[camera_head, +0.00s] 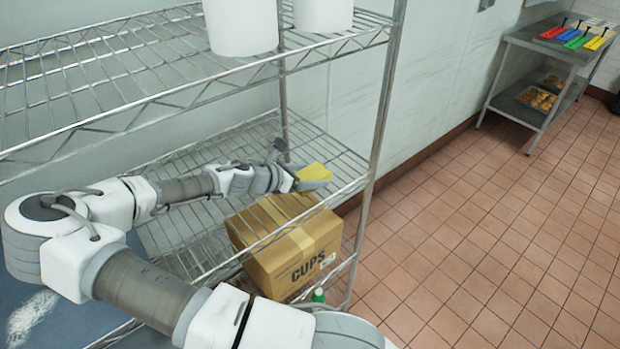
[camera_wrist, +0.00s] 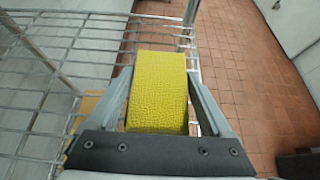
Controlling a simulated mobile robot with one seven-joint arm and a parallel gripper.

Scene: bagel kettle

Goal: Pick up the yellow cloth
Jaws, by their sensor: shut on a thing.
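The yellow cloth (camera_wrist: 158,92) is a block-like yellow piece with a textured surface, held between the two fingers of my gripper (camera_wrist: 160,100) in the wrist view. Both fingers touch its sides. In the head view the yellow cloth (camera_head: 314,172) shows at the end of my gripper (camera_head: 305,178), over the right part of the middle wire shelf. I cannot tell whether the cloth still touches the shelf.
The wire rack (camera_head: 372,150) has an upper shelf with white containers (camera_head: 240,25). A cardboard box marked CUPS (camera_head: 290,262) sits below the middle shelf, with a green-capped bottle (camera_head: 318,295) beside it. A steel table (camera_head: 545,50) stands far right. The tiled floor between is clear.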

